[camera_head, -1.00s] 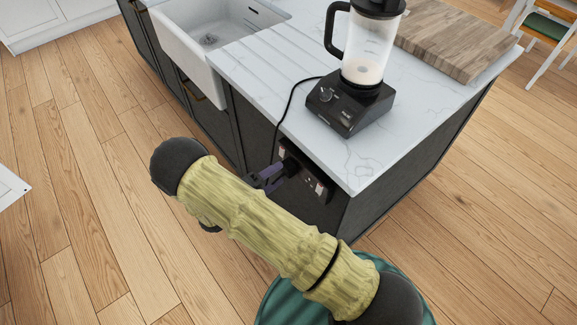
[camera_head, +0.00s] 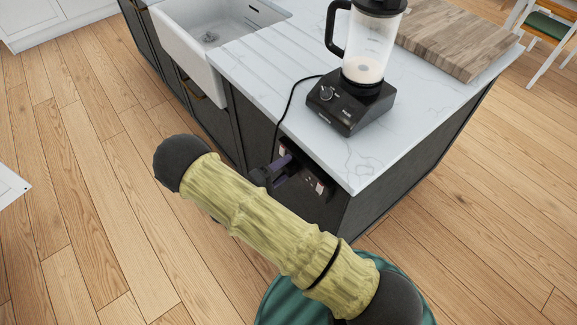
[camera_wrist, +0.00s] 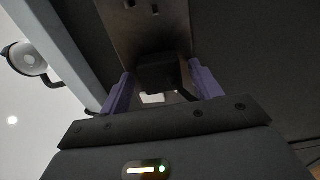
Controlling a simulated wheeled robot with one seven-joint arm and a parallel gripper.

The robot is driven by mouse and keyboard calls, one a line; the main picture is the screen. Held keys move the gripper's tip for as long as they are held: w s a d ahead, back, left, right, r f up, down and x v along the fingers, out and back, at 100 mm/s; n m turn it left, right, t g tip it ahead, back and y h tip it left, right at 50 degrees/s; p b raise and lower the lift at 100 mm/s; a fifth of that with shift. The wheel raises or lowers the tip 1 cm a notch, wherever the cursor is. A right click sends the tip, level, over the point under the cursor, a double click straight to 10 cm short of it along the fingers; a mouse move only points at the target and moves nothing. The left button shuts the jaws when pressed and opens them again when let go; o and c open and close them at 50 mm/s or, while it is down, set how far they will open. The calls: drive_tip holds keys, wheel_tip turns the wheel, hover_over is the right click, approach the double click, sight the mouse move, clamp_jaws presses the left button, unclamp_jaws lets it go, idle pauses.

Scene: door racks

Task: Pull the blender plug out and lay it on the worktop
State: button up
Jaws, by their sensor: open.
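The blender (camera_head: 358,75) stands on the white worktop (camera_head: 262,75). Its black cord (camera_head: 287,107) runs over the worktop's edge towards a socket panel (camera_head: 318,187) on the cabinet's side. My gripper (camera_head: 284,164) is at this panel, partly hidden behind my arm. In the wrist view the black plug (camera_wrist: 157,74) sits between my two purple fingers, against the metal socket plate (camera_wrist: 152,30). The fingers are apart, one on each side of the plug. I cannot tell whether either touches it. In the head view the plug is not clearly visible.
A white sink (camera_head: 200,40) is at the upper left of the worktop. A wooden board (camera_head: 462,40) lies behind the blender. The worktop's front right corner and the strip left of the blender are clear. The worktop overhangs the socket panel.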

drive_tip(key=shift+s+f, duration=0.1)
drive_tip(key=shift+d, duration=0.15)
idle(0.5)
drive_tip(key=c, duration=1.3)
drive_tip(key=shift+b+v, duration=0.6)
drive_tip(key=shift+v, duration=2.45)
